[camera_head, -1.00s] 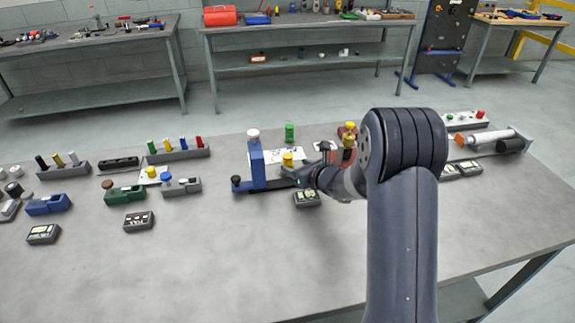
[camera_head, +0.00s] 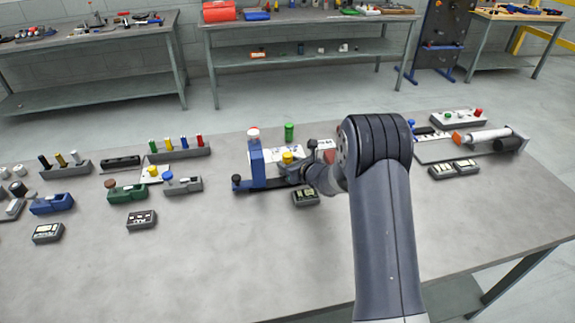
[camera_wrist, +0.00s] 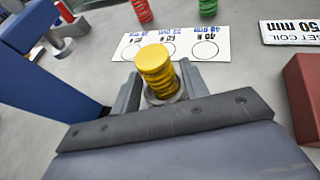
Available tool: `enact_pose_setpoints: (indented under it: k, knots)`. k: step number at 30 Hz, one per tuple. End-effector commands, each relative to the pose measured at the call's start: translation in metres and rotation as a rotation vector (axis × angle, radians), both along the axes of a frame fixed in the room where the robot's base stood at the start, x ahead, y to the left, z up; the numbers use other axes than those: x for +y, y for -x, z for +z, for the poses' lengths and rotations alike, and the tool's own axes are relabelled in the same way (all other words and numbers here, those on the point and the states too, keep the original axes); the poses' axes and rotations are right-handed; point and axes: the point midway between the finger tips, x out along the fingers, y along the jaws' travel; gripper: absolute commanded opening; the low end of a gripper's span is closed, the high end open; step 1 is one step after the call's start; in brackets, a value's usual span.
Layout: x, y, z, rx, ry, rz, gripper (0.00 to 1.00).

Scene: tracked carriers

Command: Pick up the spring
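A yellow coil spring (camera_wrist: 158,75) with a flat yellow top stands between the two fingers of my gripper (camera_wrist: 160,88) in the wrist view. The fingers are apart, one on each side of it, and contact is not clear. A grey ring shows at its base. In the head view the yellow spring (camera_head: 287,157) is right beside the blue upright fixture (camera_head: 256,163), and my gripper (camera_head: 292,172) is at it, partly hidden by my wrist. A red spring (camera_wrist: 142,10) and a green spring (camera_wrist: 208,7) stand farther off.
A blue post (camera_wrist: 45,60) rises close on the left in the wrist view. A white card with circles (camera_wrist: 195,43) lies behind the spring, and a red block (camera_wrist: 303,95) is at the right. A small dark box (camera_head: 305,197) lies in front. The bench front (camera_head: 220,260) is clear.

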Motion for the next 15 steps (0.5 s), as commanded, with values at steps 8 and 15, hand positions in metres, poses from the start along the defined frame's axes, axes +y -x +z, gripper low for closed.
enact_pose_setpoints:
  k: [8,15]
  knots:
    - [-0.0002,0.0001,0.0002,0.0,0.0,0.0,0.2]
    - [-0.0002,0.0001,0.0005,-0.001,-0.001,0.0,0.01]
